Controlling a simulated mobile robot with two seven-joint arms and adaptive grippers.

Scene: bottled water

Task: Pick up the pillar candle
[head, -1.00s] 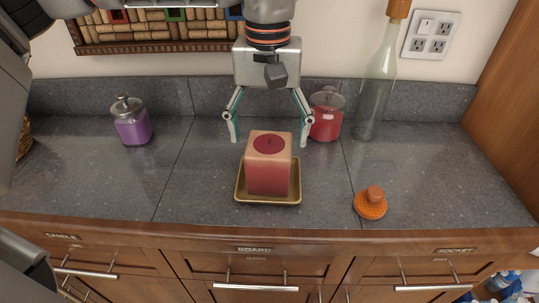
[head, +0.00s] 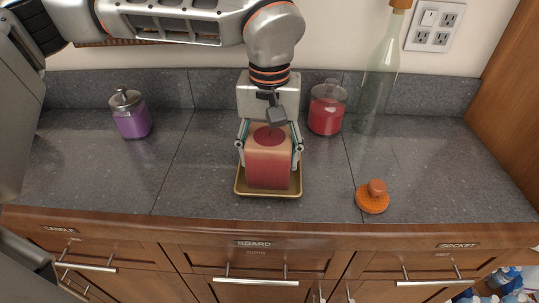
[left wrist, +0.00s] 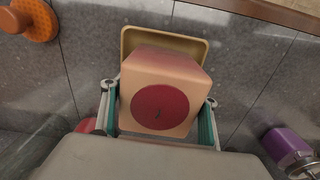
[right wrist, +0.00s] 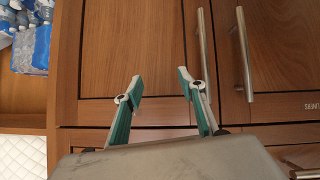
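The pillar candle (head: 268,168) is a squarish pink-red block with a round dark red top. It stands upright on a shallow tan tray (head: 240,191) on the counter. My left gripper (head: 269,160) reaches over it from behind, with one finger on each side of the candle. In the left wrist view the candle (left wrist: 160,104) sits between the spread teal fingers; small gaps seem to show, but contact is hard to judge. My right gripper (right wrist: 158,78) is open and empty, facing the cabinet doors below the counter.
A purple jar (head: 131,117) stands at left. A red jar (head: 327,109) and a tall glass bottle (head: 381,80) stand behind at right. An orange knobbed object (head: 373,197) lies right of the tray. Cabinet handles (right wrist: 244,55) are close to my right gripper.

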